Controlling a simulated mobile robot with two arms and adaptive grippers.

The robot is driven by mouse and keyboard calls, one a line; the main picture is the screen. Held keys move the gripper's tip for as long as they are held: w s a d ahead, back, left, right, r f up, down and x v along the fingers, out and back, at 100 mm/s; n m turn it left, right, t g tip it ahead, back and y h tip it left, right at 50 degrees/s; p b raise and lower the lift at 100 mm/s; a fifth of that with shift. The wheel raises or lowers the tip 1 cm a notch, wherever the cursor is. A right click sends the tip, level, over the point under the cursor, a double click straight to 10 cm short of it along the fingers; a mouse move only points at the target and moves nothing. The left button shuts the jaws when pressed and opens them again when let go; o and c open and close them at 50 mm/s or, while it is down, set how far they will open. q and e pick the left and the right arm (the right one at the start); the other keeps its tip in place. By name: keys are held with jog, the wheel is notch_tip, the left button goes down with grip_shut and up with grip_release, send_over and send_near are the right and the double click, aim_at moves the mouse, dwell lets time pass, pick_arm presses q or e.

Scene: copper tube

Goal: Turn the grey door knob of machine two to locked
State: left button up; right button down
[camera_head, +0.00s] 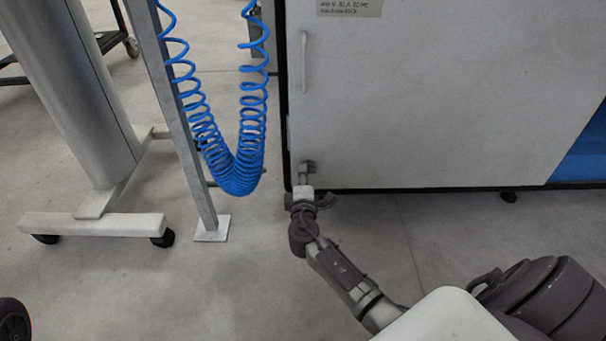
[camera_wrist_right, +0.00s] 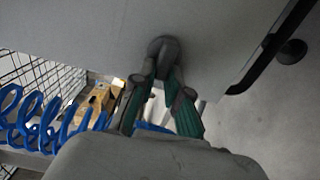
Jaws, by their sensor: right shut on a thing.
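The grey door knob (camera_head: 307,166) sits near the lower left corner of the white machine door (camera_head: 400,90). In the right wrist view the knob (camera_wrist_right: 163,46) is a rounded grey piece on the door face. My right gripper (camera_head: 304,184) reaches up to it from below. In the right wrist view my right gripper (camera_wrist_right: 160,72) has its green-padded fingers on either side of the knob's lower part, shut on it. The fingers hide part of the knob, and I cannot read its lock position. My left gripper is not in view.
A blue coiled hose (camera_head: 240,150) hangs left of the door, near a grey metal post (camera_head: 180,110). A wheeled stand (camera_head: 95,222) is farther left. A vertical door handle (camera_head: 304,62) is above the knob. Open floor lies below the machine.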

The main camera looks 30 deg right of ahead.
jog(key=shift+w+r, duration=0.1)
jog(key=shift+r, duration=0.1)
jog(key=c, duration=1.2)
grip_release()
jog(key=shift+o, duration=0.2)
jog(key=shift+f, duration=0.1)
jog(key=shift+f, duration=0.1)
jog(key=v, duration=1.2)
